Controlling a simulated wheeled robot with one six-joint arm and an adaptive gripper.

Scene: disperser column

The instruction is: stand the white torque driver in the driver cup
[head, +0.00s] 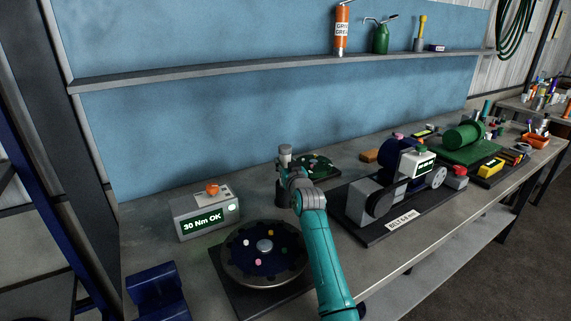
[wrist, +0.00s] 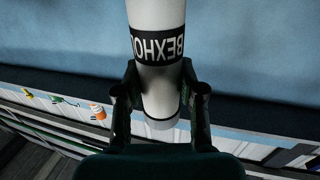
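The white torque driver (wrist: 157,72) shows large in the wrist view as a white cylinder with a black band of white letters. Its upper part runs out of the picture at the top. My gripper (wrist: 158,98) has one dark finger on each side of it, and both seem to touch it. In the head view my gripper (head: 281,188) is small and dark, above the bench behind my teal arm. What it holds is hard to make out there. I cannot pick out the driver cup for sure in either view.
On the bench are a torque display (head: 207,217), a round dark turntable (head: 240,277), a green board (head: 318,172) and a belt machine (head: 375,198). A green motor (head: 462,137) stands farther right. A shelf (head: 280,69) carries an orange grease tube (head: 341,30) and a green oil can (head: 380,40).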

